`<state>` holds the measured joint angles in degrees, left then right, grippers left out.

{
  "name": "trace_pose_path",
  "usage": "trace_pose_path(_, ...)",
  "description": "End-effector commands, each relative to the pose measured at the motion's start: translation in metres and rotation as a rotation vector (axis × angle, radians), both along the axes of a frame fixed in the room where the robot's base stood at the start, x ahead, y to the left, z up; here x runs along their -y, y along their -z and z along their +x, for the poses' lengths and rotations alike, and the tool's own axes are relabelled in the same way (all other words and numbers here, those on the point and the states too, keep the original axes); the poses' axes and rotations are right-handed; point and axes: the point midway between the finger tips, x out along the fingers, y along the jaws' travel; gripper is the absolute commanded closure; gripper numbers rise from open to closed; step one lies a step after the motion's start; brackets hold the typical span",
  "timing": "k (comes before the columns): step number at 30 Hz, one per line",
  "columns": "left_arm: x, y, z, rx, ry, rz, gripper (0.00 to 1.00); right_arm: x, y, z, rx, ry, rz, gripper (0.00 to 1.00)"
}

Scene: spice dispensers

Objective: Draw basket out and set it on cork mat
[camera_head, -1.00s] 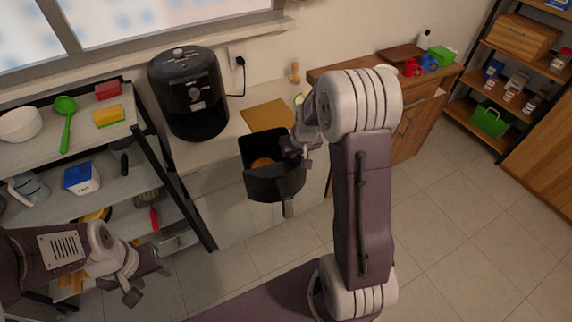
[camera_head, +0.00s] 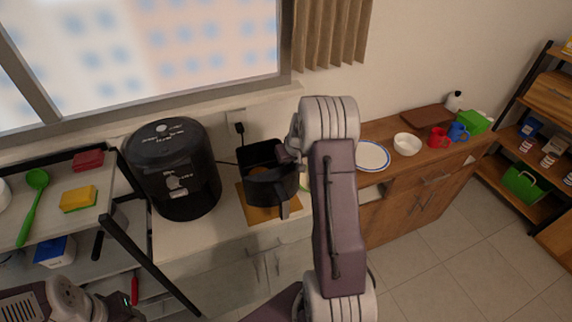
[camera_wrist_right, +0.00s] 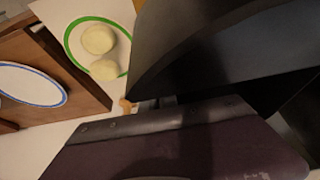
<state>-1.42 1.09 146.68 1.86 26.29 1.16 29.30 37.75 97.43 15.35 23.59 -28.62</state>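The black basket (camera_head: 270,188) with its handle pointing toward me is over the cork mat (camera_head: 244,203) on the counter. I cannot tell whether it touches the mat or hangs just above it. My right gripper (camera_head: 291,156) is at the basket's right side and appears shut on it; its fingertips are hidden. The basket also fills much of the right wrist view (camera_wrist_right: 215,45). The black air fryer (camera_head: 172,170) stands to the left of the mat. My left gripper (camera_head: 122,307) is low at the bottom left, partly cut off, away from the basket.
A green-rimmed plate with two pale round pieces (camera_wrist_right: 98,42) lies close to the basket. A blue-rimmed plate (camera_head: 372,155), white bowl (camera_head: 407,144) and mugs stand on the wooden cabinet at right. A shelf rack (camera_head: 110,222) stands at left. The wall is behind the counter.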

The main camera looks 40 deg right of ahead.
Motion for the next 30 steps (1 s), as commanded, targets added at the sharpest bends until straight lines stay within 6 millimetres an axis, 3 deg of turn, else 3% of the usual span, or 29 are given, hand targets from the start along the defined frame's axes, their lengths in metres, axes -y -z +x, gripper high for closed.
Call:
trace_pose_path(8, 0.000, 0.010, 0.000, 0.000, 0.000, 0.000, 0.51, 0.000, 0.011, 0.000, 0.002, 0.000, 0.000, 1.00)
trace_pose_path(21, 0.000, 0.051, 0.000, 0.000, 0.000, 0.000, 0.51, 0.000, 0.064, 0.000, 0.002, 0.001, 0.000, 1.00)
trace_pose_path(30, 0.000, 0.052, 0.000, 0.000, 0.000, 0.000, 0.51, 0.000, 0.067, 0.000, 0.002, 0.000, -0.001, 1.00)
